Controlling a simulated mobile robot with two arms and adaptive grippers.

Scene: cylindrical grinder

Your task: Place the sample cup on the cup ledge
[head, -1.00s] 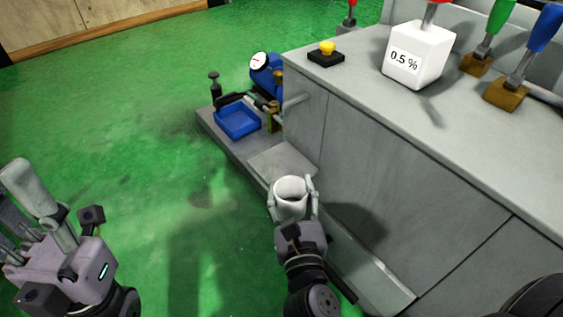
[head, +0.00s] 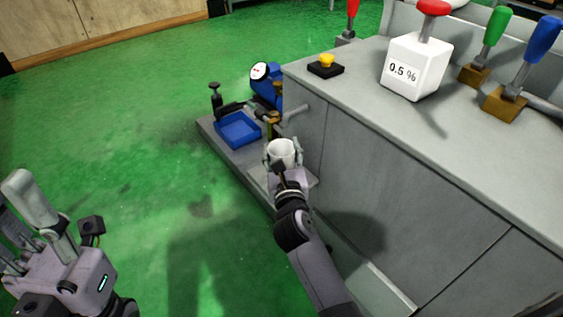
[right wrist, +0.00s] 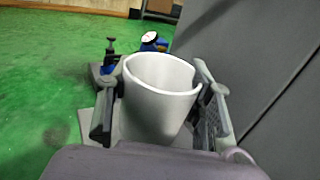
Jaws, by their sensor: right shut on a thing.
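The white sample cup (head: 282,152) is upright between the fingers of my right gripper (head: 283,150), which is shut on it. In the right wrist view the cup (right wrist: 158,95) has its open mouth up and a finger on each side. A light grey plate (head: 312,180), which looks like the cup ledge, is at the cabinet's base, partly hidden by my right gripper. Its edge also shows left of the cup in the wrist view (right wrist: 88,128). I cannot tell whether the cup touches it. My left gripper (head: 24,208) is at the lower left, its opening unclear.
The grey cabinet (head: 380,170) rises close on the right. A blue tray (head: 238,129), a gauge (head: 260,71) and a pipe (head: 296,112) are beyond the cup. A white 0.5 % block (head: 415,68) and levers are on the cabinet top. Green floor is clear at left.

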